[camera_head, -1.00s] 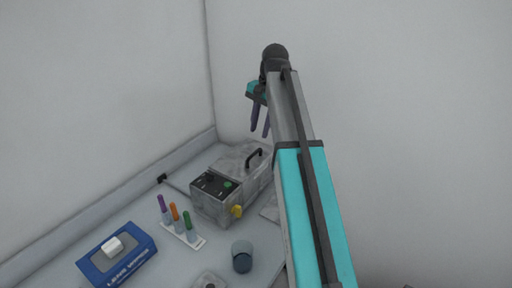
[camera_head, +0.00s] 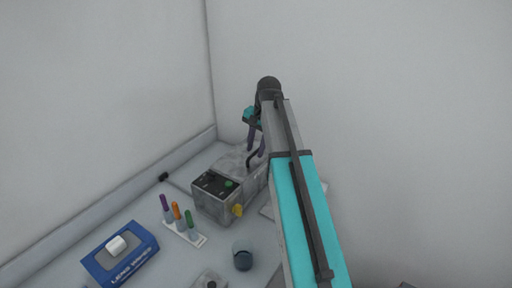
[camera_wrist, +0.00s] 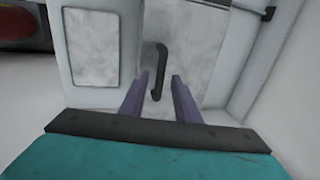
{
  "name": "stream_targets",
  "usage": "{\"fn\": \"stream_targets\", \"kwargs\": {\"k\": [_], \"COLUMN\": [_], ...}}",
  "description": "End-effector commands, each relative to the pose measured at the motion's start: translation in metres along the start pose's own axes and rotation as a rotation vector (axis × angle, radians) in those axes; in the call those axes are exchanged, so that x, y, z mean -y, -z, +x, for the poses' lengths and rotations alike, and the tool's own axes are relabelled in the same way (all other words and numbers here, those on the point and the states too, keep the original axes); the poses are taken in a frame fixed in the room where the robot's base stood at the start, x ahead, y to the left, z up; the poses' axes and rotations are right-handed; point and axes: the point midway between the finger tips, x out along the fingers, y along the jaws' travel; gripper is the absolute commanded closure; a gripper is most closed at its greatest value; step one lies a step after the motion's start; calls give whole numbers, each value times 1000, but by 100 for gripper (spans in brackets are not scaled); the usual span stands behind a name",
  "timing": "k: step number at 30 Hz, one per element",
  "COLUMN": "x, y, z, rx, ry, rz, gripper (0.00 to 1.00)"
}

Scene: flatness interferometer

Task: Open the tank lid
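The tank (camera_head: 216,200) is a grey box with a dark control panel and a yellow knob on its front, standing on the bench. Its lid (camera_wrist: 191,34) is a mottled grey plate lying closed on top. The lid's black bar handle (camera_wrist: 158,68) lies between my gripper's fingers in the wrist view. In the head view the handle (camera_head: 253,157) shows beside the purple fingers. My gripper (camera_wrist: 158,83) is open, with a finger on either side of the handle and gaps showing. I cannot tell how far above the handle the fingertips are.
A rack (camera_head: 186,235) with purple, orange and green tubes stands in front of the tank. A blue lens-wipes box (camera_head: 118,255) and a dark cup (camera_head: 243,256) are nearer. Walls stand behind and left. A grey plate (camera_wrist: 91,46) lies beside the lid.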

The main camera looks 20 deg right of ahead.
Motion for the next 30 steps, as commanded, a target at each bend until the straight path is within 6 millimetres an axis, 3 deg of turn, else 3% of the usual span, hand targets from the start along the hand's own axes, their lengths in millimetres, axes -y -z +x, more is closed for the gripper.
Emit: {"fn": "stream_targets", "kwargs": {"k": [11,17,30], "x": [0,-1,3], "y": [0,0,2], "z": [3,3,2], "rx": [0,0,0], "ry": [0,0,0], "rz": [1,1,1], "gripper": [71,100,100]}}
